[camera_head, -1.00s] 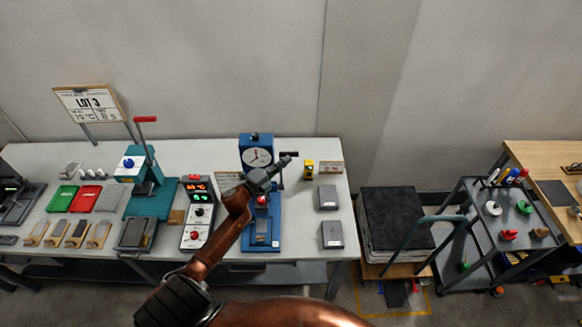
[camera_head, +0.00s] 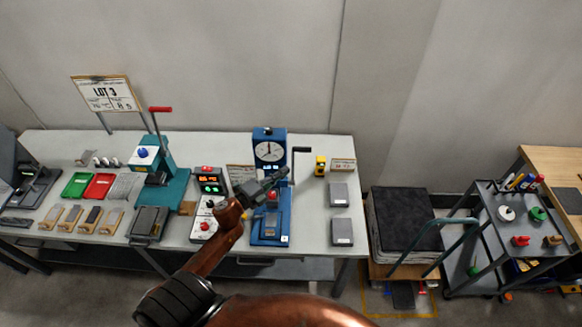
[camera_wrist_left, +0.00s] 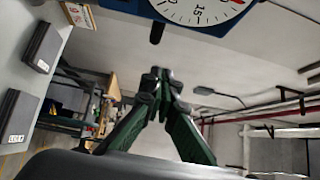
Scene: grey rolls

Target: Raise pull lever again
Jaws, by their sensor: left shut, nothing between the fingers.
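The blue tester (camera_head: 268,136) with a round white dial stands on the bench, and its dial fills the top of the left wrist view (camera_wrist_left: 205,8). A black cranked lever (camera_head: 301,150) rises at the tester's right side, its arm pointing right at the top. My left gripper (camera_head: 282,173) is shut and empty in front of the tester, below the dial and a little left of the lever. In the left wrist view its fingertips (camera_wrist_left: 158,74) meet with nothing between them. Contact with the lever cannot be made out. My right gripper is not in view.
A teal press (camera_head: 158,157) with a red-handled lever stands left. A control box (camera_head: 208,186) is beside the tester. A yellow device (camera_head: 320,165) and two grey blocks (camera_head: 340,194) lie to the right. A cart (camera_head: 490,230) stands farther right.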

